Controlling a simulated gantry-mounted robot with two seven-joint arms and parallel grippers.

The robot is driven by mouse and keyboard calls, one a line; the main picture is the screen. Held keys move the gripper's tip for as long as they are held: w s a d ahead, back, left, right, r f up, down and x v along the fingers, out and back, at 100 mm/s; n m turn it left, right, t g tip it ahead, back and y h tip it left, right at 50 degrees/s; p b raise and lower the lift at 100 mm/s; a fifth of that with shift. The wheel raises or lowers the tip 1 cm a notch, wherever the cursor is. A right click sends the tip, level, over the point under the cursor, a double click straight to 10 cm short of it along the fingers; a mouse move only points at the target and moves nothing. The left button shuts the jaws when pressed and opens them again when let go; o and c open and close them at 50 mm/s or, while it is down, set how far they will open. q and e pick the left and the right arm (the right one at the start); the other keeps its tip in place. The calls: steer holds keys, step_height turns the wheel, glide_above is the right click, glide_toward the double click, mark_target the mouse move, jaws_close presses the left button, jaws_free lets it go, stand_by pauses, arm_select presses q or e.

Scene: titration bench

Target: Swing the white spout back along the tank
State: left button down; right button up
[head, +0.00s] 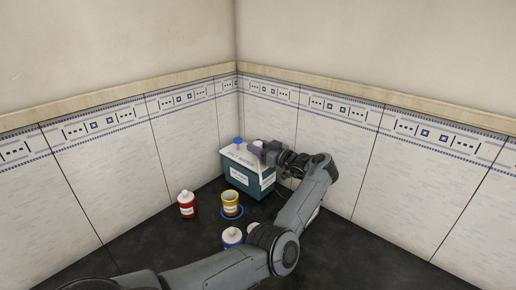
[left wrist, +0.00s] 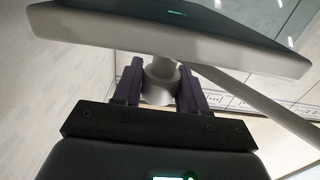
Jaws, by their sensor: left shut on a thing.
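The teal tank (head: 240,180) with a white upper part stands near the room corner, a blue cap on top. My left gripper (head: 263,149) is at the tank's top right edge. In the left wrist view, my left gripper (left wrist: 160,90) is shut on a pale round piece between its dark fingers. A thin pale tube (left wrist: 255,98), which looks like the white spout, slants down to the right from there. The tank's pale edge (left wrist: 170,30) spans the top of that view. In the head view the gripper hides most of the spout. My right gripper is not in view.
Tiled walls close in behind.

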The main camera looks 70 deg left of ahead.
arm_select(q)
steer(key=c, duration=0.7)
jaws_free()
steer(key=shift+c, duration=0.2)
steer(key=v, duration=1.1)
steer(key=shift+a, duration=0.1)
